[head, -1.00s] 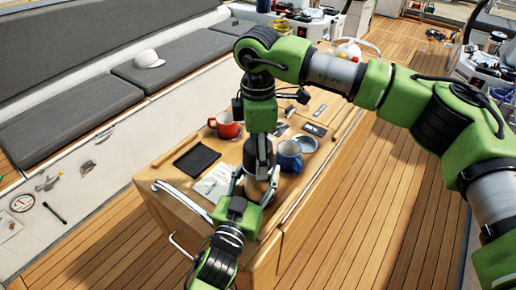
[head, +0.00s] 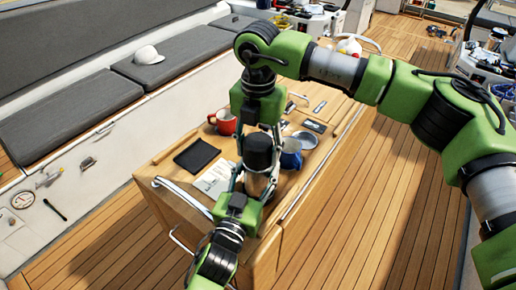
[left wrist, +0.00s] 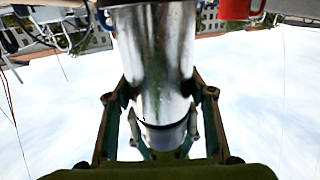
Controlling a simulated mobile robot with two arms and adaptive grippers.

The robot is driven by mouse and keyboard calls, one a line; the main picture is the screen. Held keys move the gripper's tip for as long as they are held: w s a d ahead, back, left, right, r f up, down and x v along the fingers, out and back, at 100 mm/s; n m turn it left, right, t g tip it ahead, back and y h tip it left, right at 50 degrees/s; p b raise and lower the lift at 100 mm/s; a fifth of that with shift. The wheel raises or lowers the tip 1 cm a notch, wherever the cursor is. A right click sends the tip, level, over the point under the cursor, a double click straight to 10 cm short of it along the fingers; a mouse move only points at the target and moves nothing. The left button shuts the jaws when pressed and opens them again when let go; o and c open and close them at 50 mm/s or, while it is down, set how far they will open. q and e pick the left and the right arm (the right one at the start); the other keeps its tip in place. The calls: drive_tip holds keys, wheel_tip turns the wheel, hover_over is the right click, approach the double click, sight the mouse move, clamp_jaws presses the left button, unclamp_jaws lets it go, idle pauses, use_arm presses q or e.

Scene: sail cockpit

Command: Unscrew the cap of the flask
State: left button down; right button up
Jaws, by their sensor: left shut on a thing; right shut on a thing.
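The flask (head: 257,183) is a shiny metal cylinder with a dark cap (head: 258,154) on top, near the front end of the wooden cockpit table. My left gripper (head: 255,190) reaches up from below and is shut around the flask's body. In the left wrist view the flask (left wrist: 155,55) runs between the two fingers of the left gripper (left wrist: 163,130). My right gripper (head: 262,143) comes down from above and is shut on the dark cap. Its fingers are partly hidden. Whether the cap is loose from the flask cannot be told.
A blue mug (head: 291,153) stands close to the right of the flask, with a metal dish (head: 306,139) behind it.

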drive_tip(key=n, duration=1.3)
drive_tip(key=shift+n, duration=0.4)
drive_tip(key=n, duration=0.7)
drive_tip(key=shift+w+n, duration=0.1)
drive_tip(key=shift+n, duration=0.3)
drive_tip(key=n, duration=0.5)
drive_tip(key=shift+n, duration=0.4)
drive_tip(key=n, duration=0.5)
drive_tip(key=shift+r+n, duration=0.1)
drive_tip(key=shift+n, duration=0.3)
drive_tip(key=n, duration=1.1)
drive_tip(key=shift+n, duration=0.4)
drive_tip(key=n, duration=0.5)
drive_tip(key=shift+n, duration=0.4)
drive_tip(key=o, duration=1.2)
